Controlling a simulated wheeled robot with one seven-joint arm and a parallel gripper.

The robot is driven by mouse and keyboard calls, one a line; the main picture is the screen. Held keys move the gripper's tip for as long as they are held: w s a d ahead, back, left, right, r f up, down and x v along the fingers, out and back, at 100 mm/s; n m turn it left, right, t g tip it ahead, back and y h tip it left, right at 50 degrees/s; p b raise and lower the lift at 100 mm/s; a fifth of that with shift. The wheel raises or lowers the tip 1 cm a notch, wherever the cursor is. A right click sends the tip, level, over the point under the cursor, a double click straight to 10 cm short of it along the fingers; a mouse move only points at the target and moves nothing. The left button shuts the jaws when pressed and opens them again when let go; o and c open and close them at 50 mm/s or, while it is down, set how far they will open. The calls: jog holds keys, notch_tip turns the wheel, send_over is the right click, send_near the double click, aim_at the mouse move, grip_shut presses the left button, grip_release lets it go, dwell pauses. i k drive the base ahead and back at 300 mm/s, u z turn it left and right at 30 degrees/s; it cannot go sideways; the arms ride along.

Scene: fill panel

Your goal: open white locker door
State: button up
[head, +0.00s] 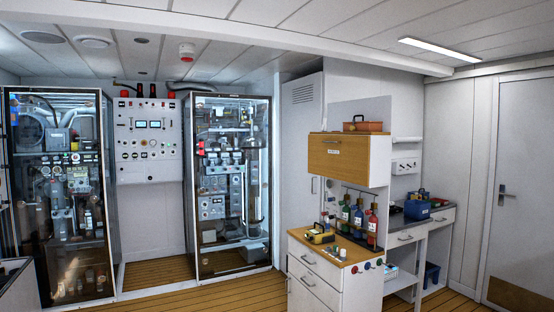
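A tall white locker (299,205) stands against the back wall, just right of the middle of the head view. Its door (301,130) has vent slots (303,93) near the top and looks shut. A small dark handle (313,185) shows on the door's right side. The wooden-fronted wall cabinet and the drawer unit hide part of the locker's right side and lower part. My gripper is not in the head view, so its state and its distance from the door cannot be seen.
A white drawer unit (315,283) with bottles and tools on its wooden top stands in front of the locker. A wooden-fronted cabinet (340,154) hangs above it. Glass-fronted equipment cabinets (232,185) stand to the left. Wooden floor (225,294) is clear in front of them.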

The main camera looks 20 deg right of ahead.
aim_at(302, 98)
jog(key=z, duration=0.05)
jog(key=i, duration=3.75)
jog(key=z, duration=0.5)
jog(key=i, duration=1.7)
jog(key=z, duration=0.4)
jog(key=i, duration=0.9)
jog(key=z, duration=0.1)
